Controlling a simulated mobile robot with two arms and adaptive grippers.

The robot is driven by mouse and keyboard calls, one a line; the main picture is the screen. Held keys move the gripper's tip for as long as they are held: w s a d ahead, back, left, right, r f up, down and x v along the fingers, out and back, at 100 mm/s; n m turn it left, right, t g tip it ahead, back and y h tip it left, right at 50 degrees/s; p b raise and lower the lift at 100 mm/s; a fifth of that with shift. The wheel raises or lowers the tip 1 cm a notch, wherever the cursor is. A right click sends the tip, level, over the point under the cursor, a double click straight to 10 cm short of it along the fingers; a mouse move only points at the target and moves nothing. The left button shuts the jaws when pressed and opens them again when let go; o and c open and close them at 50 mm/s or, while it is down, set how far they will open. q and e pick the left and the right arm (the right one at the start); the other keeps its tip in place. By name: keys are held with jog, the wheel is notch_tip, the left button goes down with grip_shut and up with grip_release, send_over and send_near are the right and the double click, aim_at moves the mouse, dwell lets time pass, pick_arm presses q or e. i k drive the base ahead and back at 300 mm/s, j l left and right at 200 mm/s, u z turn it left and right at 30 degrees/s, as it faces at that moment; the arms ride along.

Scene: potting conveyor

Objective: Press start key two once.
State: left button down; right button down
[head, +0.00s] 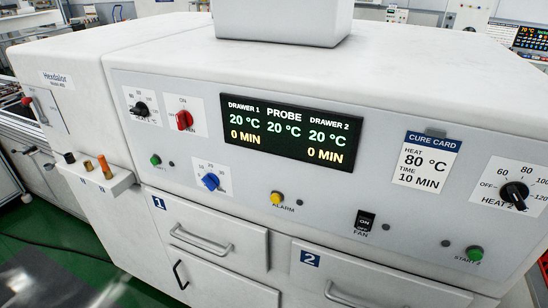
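The green start key two (475,253), labelled START 2, sits at the lower right of the white oven's sloped front panel (400,215). Nothing covers it and nothing touches it. A small dark lamp (445,243) is to its left. The similar green start key one (155,160) is at the far left of the panel. A blurred grey shape fills the bottom left corner; it may be my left gripper, but its fingers cannot be made out. My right gripper is not in view.
The display (290,132) reads 20 °C and 0 MIN for both drawers. The HEAT 2 knob (515,192), black FAN switch (365,222) and yellow alarm button (277,198) share the panel. Drawer 1 (215,235) and drawer 2 (385,280) are below, their handles sticking out.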

aim_at(474, 255)
jog(key=z, duration=1.3)
